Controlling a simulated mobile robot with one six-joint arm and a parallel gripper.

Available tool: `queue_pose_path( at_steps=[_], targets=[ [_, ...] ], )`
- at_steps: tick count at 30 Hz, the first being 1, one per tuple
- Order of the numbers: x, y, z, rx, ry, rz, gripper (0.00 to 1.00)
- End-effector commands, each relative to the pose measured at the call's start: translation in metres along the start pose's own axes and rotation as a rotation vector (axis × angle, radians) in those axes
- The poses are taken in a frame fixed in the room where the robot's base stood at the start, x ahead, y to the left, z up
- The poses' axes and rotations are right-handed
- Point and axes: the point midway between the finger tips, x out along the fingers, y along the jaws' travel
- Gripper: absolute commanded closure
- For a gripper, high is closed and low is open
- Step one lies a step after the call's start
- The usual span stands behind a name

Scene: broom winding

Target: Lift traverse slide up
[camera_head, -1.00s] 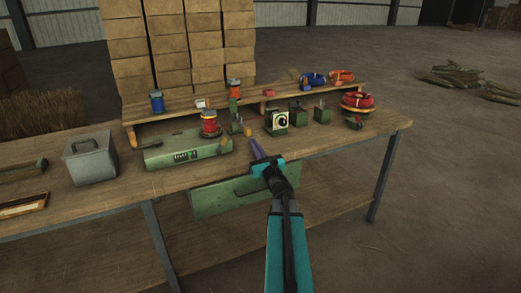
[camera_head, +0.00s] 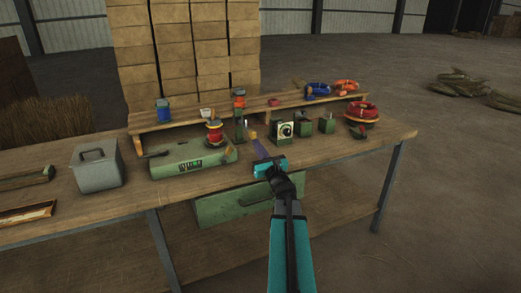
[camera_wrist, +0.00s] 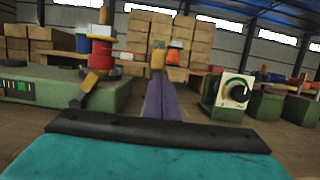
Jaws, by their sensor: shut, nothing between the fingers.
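A small yellow piece (camera_head: 253,135), which looks like the knob of the traverse slide, is on the bench between the red spool and the dial box. My gripper (camera_head: 258,144) has a teal body and purple fingers. The fingers (camera_wrist: 161,82) are together, with nothing between them, pointing at the yellow piece. I cannot tell whether the tips touch it. The lower part of the slide is hidden behind the fingers.
The green winder housing (camera_head: 190,156) with a red spool (camera_head: 214,134) stands left of my gripper. A dial box (camera_head: 284,132) stands close on the right. A raised shelf (camera_head: 190,117) with wire spools runs behind. Bare wood lies at the bench front.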

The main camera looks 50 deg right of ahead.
Motion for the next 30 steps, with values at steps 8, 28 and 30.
queue_pose_path(
  at_steps=[8, 28, 30],
  targets=[
    [0.001, 0.000, 0.006, 0.003, -0.007, 0.001, 1.00],
    [-0.032, 0.006, 0.001, 0.003, -0.005, 0.002, 1.00],
    [-0.039, 0.008, -0.001, 0.003, -0.003, 0.003, 1.00]
  ],
)
